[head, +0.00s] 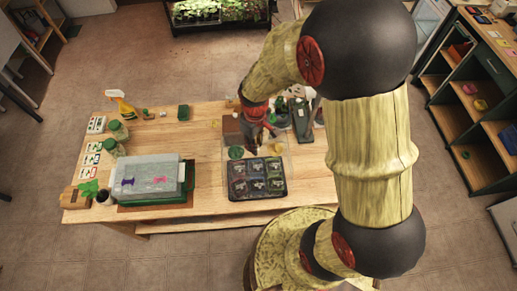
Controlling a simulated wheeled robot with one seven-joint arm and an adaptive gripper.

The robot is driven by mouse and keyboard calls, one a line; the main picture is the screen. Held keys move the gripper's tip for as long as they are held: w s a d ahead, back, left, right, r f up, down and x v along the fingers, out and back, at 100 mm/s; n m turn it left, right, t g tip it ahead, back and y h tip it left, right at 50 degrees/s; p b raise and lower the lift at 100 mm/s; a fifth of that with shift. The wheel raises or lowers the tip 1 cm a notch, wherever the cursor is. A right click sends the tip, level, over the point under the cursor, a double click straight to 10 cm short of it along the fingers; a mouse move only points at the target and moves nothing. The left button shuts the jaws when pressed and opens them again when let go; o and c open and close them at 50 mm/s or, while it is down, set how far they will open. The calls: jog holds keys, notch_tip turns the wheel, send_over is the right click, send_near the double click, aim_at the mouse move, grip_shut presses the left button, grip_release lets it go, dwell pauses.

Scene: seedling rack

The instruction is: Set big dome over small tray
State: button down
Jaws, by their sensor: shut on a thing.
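My gripper (252,147) points down over the middle of the table, just behind a small black tray (257,195) with several seedling cells. It is shut on what looks like a clear dome (283,150), whose pale, faint outline spreads around the jaws and toward the tray. The grip itself is small and partly hidden by my wrist. I cannot tell whether this dome touches the tray or the table. At the left, a greyish translucent cover (145,170) with purple and pink marks sits over a green tray (150,201).
Seed packets, jars (110,147), a yellow spray bottle (121,103) and a small plant (90,188) line the table's left side. Pots and a dark tool (303,120) crowd behind my gripper at the right. The wooden table (200,140) is bare between the covered tray and the black tray.

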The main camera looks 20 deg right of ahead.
notch_tip(320, 180, down, 14)
jog(key=b, duration=0.9)
dwell(0.7)
jog(key=c, duration=1.5)
grip_release()
jog(key=shift+c, duration=0.2)
notch_tip(320, 180, up, 12)
